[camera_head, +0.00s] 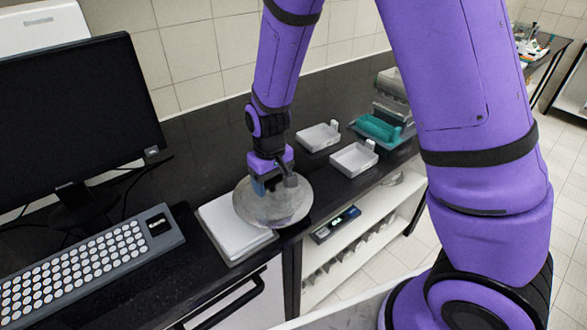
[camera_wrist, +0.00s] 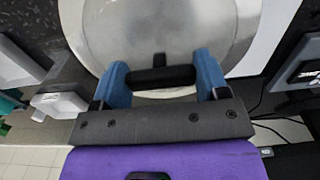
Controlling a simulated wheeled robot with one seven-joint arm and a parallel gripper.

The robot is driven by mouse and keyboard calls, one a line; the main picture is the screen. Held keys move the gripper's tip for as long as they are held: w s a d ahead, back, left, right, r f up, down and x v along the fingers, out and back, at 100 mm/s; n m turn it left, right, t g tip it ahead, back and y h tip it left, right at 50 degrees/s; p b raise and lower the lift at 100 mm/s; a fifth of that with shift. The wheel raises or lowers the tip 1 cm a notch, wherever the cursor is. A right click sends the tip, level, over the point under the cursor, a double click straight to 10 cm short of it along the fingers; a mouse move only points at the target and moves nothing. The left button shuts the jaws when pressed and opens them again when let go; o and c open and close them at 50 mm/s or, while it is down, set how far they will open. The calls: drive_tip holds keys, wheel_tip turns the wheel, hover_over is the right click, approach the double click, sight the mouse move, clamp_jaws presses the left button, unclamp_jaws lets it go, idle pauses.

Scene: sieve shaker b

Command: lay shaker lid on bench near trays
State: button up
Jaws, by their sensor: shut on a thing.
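The shaker lid (camera_head: 294,206) is a round, dull metal disc, roughly level, with a black bar handle (camera_wrist: 160,77) on top. My gripper (camera_head: 270,182) is shut on this handle from above, with a blue finger at each end in the wrist view. The lid overlaps the right part of a flat white slab (camera_head: 222,226) on the dark bench; I cannot tell if it touches the slab or hovers over it. Two small white trays (camera_head: 318,138) (camera_head: 353,160) stand on the bench, behind and to the right of the lid.
A keyboard (camera_head: 80,268) and a monitor (camera_head: 75,120) fill the left. A small device with a display (camera_head: 336,224) sits right of the lid, near open shelves. Dark bench shows between lid and trays.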

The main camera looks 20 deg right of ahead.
drive_tip(key=w+d, duration=0.2)
drive_tip(key=d, duration=0.1)
drive_tip(key=w+d, duration=0.3)
drive_tip(key=w+d+f, duration=0.1)
drive_tip(key=w+d, duration=0.2)
drive_tip(key=shift+w+f, duration=0.1)
drive_tip(key=shift+f, duration=1.75)
drive_tip(key=o, duration=1.1)
drive_tip(key=shift+f, duration=0.1)
